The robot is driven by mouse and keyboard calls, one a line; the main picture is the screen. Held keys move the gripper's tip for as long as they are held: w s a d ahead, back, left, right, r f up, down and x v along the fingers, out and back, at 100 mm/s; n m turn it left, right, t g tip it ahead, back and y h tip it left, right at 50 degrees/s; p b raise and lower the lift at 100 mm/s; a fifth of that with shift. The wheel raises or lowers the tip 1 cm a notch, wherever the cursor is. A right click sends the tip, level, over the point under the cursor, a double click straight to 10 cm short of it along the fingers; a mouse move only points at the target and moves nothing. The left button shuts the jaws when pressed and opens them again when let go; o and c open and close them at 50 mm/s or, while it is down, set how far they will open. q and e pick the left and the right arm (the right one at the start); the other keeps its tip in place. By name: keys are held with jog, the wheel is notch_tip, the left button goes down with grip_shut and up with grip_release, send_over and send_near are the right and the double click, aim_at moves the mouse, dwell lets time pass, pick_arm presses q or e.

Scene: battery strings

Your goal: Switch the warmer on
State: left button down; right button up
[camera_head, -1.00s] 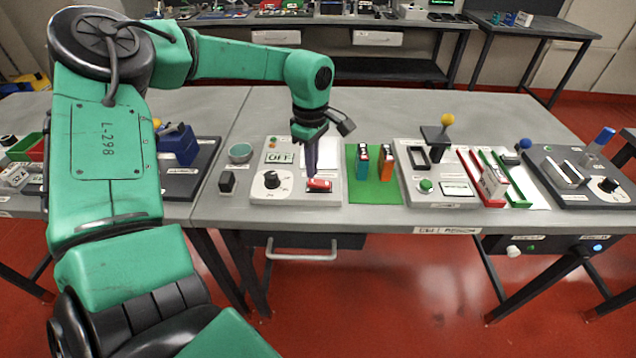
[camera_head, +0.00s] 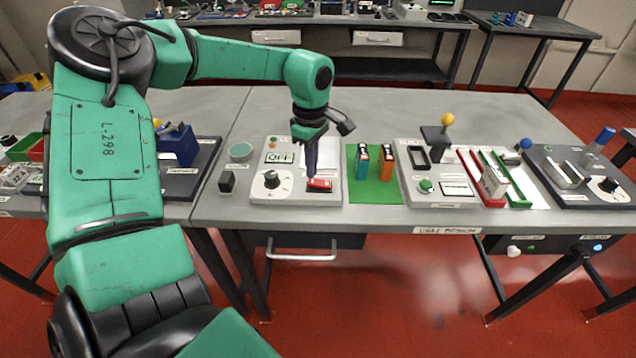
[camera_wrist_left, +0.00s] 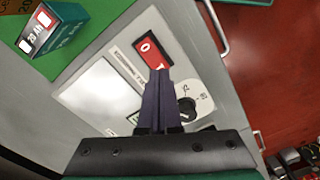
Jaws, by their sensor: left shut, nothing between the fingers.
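The warmer is a light grey panel (camera_head: 333,195) on the bench, with a display (camera_head: 279,157) that reads OFF. Its red rocker switch (camera_head: 320,185) sits at the front right and also shows in the left wrist view (camera_wrist_left: 150,52). A black knob (camera_head: 271,179) is left of the switch. My left gripper (camera_head: 311,174) points down, shut and empty, with its tips at or just above the switch. In the left wrist view the dark fingers (camera_wrist_left: 158,76) overlap the switch's near end; I cannot tell whether they touch. My right gripper is not in view.
A green mat (camera_head: 374,192) with a teal battery (camera_head: 362,163) and an orange battery (camera_head: 386,163) lies right of the panel. A black block (camera_head: 227,182) and a round teal-topped item (camera_head: 240,152) stand left. A drawer handle (camera_head: 301,256) juts out below the bench edge.

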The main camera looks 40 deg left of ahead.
aim_at(312, 181)
pick_arm(q)
jog(key=shift+f+b, duration=1)
jog(key=shift+f, duration=0.1)
dwell(0.3)
jog(key=shift+r, duration=0.1)
jog(key=shift+r+p, duration=2.25)
jog(key=shift+r, duration=1.25)
jog(key=shift+f, duration=0.1)
